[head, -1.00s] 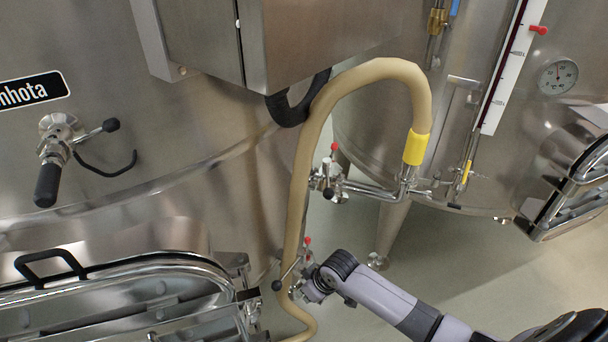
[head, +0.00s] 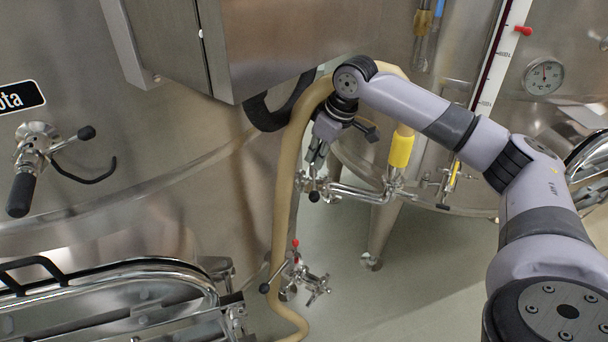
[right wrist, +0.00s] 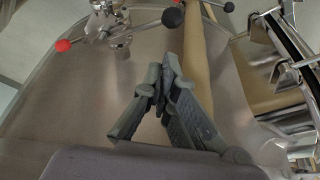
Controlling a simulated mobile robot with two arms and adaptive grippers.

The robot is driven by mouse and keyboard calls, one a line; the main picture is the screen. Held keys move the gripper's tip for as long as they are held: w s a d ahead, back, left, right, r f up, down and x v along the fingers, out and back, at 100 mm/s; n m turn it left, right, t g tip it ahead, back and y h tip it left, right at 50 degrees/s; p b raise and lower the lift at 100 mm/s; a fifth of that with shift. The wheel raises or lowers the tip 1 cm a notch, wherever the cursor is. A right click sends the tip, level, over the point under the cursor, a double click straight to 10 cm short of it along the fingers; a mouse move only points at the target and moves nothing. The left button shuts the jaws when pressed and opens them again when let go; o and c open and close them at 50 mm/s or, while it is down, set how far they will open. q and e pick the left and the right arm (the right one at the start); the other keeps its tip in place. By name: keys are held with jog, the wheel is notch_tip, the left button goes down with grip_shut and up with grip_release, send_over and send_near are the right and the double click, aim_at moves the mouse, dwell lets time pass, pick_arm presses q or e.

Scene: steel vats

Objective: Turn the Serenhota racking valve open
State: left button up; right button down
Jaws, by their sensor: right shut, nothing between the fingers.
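The left tank bears a partly cut-off black name plate (head: 22,97) whose visible letters end in "ota". A steel valve (head: 294,278) with a red knob and a black-ball lever sits low by this tank, beside the tan hose. Its lever slants down to the left. My right gripper (head: 312,163) is raised well above that valve, in front of the hose and close above a second valve (head: 314,187); contact cannot be told. In the right wrist view its fingers (right wrist: 160,84) are shut and empty. A valve with red and black balls (right wrist: 118,38) shows beyond them. My left gripper is out of view.
The tan hose (head: 284,210) arches up and down to a yellow collar (head: 401,150). A steel box (head: 270,45) hangs above. A handled valve (head: 34,148) and a hatch (head: 130,295) are on the left tank. Open floor (head: 400,290) lies at lower right.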

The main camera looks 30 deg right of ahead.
aim_at(314, 184)
jog(key=p+x, duration=0.2)
jog(key=x, duration=0.7)
jog(key=shift+w+f, duration=0.2)
jog(key=shift+f, duration=0.15)
jog(key=shift+w, duration=0.1)
